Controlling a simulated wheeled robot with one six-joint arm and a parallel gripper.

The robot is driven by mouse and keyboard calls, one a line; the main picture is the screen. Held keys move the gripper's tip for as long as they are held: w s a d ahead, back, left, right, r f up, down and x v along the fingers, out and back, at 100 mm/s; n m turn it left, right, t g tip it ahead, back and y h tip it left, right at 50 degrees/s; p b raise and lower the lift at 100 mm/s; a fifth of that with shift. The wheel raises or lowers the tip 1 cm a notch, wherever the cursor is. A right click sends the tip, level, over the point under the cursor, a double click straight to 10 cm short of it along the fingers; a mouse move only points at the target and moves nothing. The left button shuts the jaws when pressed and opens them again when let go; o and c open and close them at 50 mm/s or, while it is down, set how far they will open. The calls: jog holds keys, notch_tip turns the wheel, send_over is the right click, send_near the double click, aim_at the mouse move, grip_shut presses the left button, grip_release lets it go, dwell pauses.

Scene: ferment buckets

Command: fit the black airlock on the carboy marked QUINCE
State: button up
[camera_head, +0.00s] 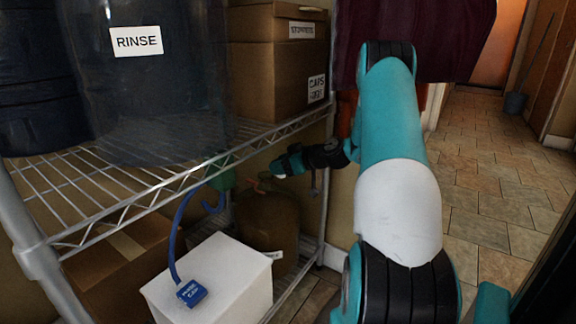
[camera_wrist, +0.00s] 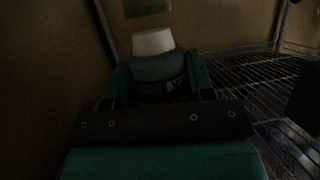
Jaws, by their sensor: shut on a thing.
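A brown carboy (camera_head: 268,222) stands on the lower level behind a white box. Its pale label is partly in view but unreadable, so I cannot tell whether it says QUINCE. My gripper (camera_head: 280,166) is just above the carboy's top, below the upper wire shelf. In the wrist view my gripper (camera_wrist: 160,82) is shut on a dark rounded piece. A greenish body with a pale top (camera_wrist: 153,42) shows beyond the fingers; the view is dim. I cannot make out the black airlock clearly, nor whether the held piece touches the carboy's neck.
The upper wire shelf (camera_head: 150,185) bears a dark RINSE bucket (camera_head: 140,90) and cardboard boxes (camera_head: 275,70). A shelf post (camera_head: 325,205) stands near my wrist. Tiled floor (camera_head: 505,200) is open at right.

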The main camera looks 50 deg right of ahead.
jog(key=shift+w+a+f, duration=0.1)
jog(key=shift+w+f, duration=0.05)
jog(key=shift+w, duration=1.35)
jog(key=shift+w+a+f, duration=0.1)
jog(key=shift+w, duration=1.4)
jog(key=shift+f+b, duration=1)
jog(key=shift+b, duration=0.45)
dwell(1.0)
jog(key=o, duration=1)
jog(key=shift+s, duration=0.1)
